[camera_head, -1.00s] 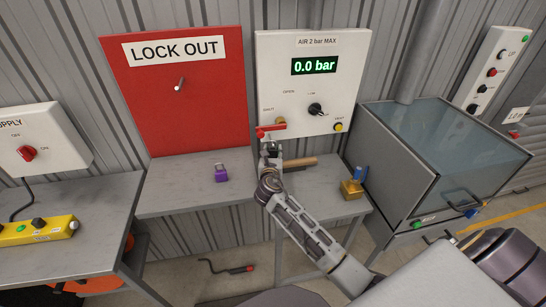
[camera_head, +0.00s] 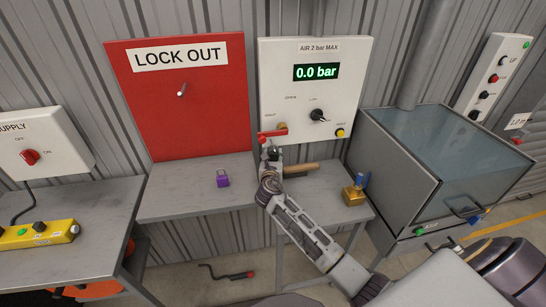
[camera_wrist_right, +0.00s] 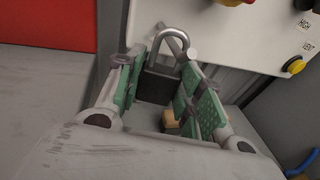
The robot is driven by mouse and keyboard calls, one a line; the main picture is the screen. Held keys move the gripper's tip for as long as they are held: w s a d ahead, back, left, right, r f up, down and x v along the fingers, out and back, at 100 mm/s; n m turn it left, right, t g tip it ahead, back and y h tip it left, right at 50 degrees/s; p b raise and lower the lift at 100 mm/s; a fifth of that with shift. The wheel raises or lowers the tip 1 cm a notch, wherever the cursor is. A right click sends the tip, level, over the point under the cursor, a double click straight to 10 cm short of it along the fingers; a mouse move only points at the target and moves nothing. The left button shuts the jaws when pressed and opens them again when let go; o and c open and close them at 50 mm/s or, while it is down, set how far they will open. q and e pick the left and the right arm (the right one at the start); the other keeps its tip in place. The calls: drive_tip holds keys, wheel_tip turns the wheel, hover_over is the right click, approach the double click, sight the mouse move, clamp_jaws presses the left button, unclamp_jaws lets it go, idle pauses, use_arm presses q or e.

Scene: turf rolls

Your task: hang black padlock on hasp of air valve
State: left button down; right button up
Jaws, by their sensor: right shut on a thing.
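My right gripper (camera_wrist_right: 163,60) is shut on the black padlock (camera_wrist_right: 158,86). The padlock is upright between the green finger pads, with its closed-looking grey shackle pointing up toward the white air panel. In the head view, my right gripper (camera_head: 272,153) is just below the red valve lever (camera_head: 272,134) on the air panel (camera_head: 350,75); the padlock is too small to make out there. The hasp is not clearly visible, and I cannot tell whether the shackle touches it. My left gripper is not in view.
A purple padlock (camera_head: 222,179) lies on the grey shelf (camera_head: 180,198) below the red LOCK OUT board (camera_head: 185,120) and its peg. A wooden handle (camera_head: 302,167) lies behind my gripper. A brass valve with a blue lever (camera_head: 354,193) and a glass-topped tank (camera_head: 440,150) are right.

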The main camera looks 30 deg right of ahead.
idle(0.4)
drive_tip(key=o, duration=1.1)
drive_tip(key=shift+o, duration=0.2)
drive_tip(key=v, duration=1.2)
drive_tip(key=shift+f, duration=0.1)
